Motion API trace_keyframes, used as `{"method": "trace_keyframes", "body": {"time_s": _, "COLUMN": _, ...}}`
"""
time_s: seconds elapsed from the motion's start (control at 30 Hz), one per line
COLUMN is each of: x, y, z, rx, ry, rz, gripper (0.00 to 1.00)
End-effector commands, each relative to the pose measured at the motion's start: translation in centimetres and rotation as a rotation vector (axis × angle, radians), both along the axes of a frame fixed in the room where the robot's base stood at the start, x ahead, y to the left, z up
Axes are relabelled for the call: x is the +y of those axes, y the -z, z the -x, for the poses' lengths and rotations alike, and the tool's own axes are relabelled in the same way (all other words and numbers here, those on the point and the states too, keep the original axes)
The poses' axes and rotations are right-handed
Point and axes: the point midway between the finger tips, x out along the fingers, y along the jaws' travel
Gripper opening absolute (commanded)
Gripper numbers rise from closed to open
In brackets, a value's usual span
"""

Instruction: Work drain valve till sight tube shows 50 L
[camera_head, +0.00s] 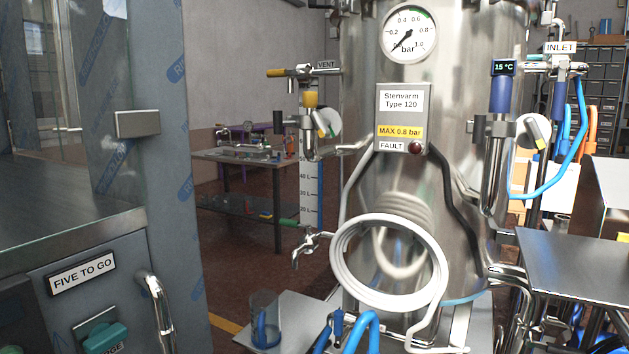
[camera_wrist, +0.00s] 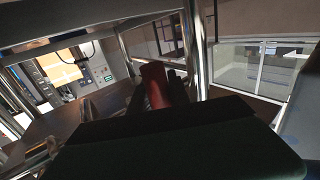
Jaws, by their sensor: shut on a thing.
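The sight tube (camera_head: 320,190) stands left of the steel tank (camera_head: 465,60), beside a scale marked in litres. I cannot tell for sure which is the drain valve. My gripper (camera_wrist: 157,92) shows only in the wrist view, with dark fingers shut around a red piece (camera_wrist: 154,82). What the red piece belongs to is hidden. A dark green block (camera_wrist: 190,140) fills the near part of that view.
A clear beaker (camera_head: 265,322) stands below the tap. A white coiled hose (camera_head: 388,300) hangs before the tank. A steel cabinet (camera_head: 130,260) labelled FIVE TO GO blocks the left. A metal table (camera_head: 580,262) stands right. Open floor lies behind, towards a workbench (camera_head: 245,157).

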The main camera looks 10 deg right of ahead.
Motion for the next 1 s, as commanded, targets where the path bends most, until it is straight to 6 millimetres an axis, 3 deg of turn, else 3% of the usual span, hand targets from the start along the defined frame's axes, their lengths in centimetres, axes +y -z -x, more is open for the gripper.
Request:
{"method": "trace_keyframes", "body": {"time_s": 0.47, "x": -0.8, "y": -0.5, "z": 0.1, "rx": 0.054, "ry": -0.001, "rz": 0.082, "gripper": 0.00}}
{"method": "trace_keyframes", "body": {"time_s": 1.0, "x": -3.5, "y": -0.5, "z": 2.3, "rx": 0.284, "ry": 0.006, "rz": 0.387, "gripper": 0.00}}
